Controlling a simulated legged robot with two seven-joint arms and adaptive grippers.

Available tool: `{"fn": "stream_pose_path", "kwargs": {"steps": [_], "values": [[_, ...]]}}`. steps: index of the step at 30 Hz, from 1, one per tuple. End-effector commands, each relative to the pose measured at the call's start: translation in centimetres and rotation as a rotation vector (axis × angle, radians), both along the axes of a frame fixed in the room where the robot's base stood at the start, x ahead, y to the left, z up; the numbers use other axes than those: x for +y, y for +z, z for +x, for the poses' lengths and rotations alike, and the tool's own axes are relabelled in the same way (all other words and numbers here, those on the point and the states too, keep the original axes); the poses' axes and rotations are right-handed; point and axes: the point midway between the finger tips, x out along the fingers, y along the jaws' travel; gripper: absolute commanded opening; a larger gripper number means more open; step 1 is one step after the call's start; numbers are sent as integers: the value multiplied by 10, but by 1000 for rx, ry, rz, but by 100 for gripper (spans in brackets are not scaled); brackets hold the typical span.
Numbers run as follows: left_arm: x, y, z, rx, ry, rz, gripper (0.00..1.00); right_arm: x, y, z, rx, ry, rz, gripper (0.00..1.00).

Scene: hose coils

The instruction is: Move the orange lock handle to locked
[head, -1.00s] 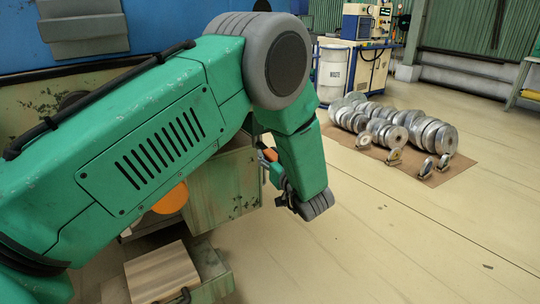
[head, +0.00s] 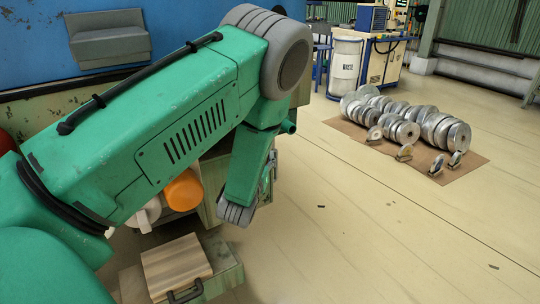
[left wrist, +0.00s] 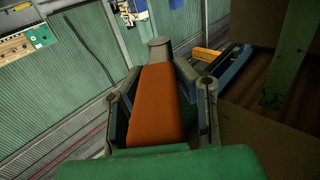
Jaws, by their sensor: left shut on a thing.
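The orange lock handle (left wrist: 157,105) fills the middle of the left wrist view as a long, tapered orange bar with a grey end. My left gripper (left wrist: 158,78) has a finger along each side of it and is shut on it. In the head view my left arm reaches down beside a worn green-grey cabinet (head: 212,170). My left gripper (head: 268,172) shows there only in part behind the wrist, and the orange handle is hidden. My right gripper is not in view.
An orange cylinder (head: 184,191) shows under my arm. A wooden block (head: 176,264) sits on a low green ledge with a dark handle (head: 185,293). Metal coils (head: 405,122) lie on a brown mat (head: 462,172) at the right. The floor between is mostly clear.

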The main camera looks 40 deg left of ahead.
Motion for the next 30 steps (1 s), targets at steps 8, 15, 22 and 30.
{"fn": "stream_pose_path", "kwargs": {"steps": [8, 15, 22, 30], "values": [[8, -2, -5, 5, -103, -1, 0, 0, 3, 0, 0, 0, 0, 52], [10, -2, -6, 5, -129, -1, 0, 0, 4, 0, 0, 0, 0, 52], [11, -2, -6, 5, -128, -1, 0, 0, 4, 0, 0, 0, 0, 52], [11, -2, -5, 3, -128, 0, 47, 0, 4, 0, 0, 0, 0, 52]]}}
